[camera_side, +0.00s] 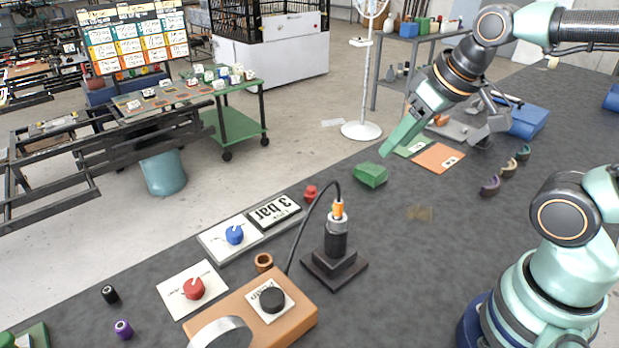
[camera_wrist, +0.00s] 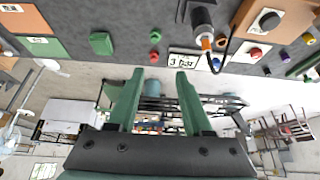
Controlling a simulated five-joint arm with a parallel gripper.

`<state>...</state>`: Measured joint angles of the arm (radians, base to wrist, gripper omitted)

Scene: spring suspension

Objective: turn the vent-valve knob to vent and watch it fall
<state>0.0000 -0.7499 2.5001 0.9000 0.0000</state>
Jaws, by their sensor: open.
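A red knob (camera_side: 193,287) and a blue knob (camera_side: 235,234) each sit on a white plate; their small labels are too small to read, so I cannot tell which is the vent valve. They also show in the wrist view, red (camera_wrist: 256,52) and blue (camera_wrist: 216,65). Beside the blue knob a sign (camera_side: 273,211) reads "3 bar". A black cylinder with an orange top (camera_side: 336,240) stands upright on a square base, with a black hose from its top. My gripper (camera_side: 385,152) is open and empty above the table, away from both knobs; both fingers (camera_wrist: 160,72) show apart in the wrist view.
An orange-brown box with a black button (camera_side: 272,300) stands at the near edge. A green block (camera_side: 370,175), a small red part (camera_side: 310,193) and a copper ring (camera_side: 264,262) lie about. Coloured arcs (camera_side: 490,185) lie at the right. The table right of the cylinder is mostly clear.

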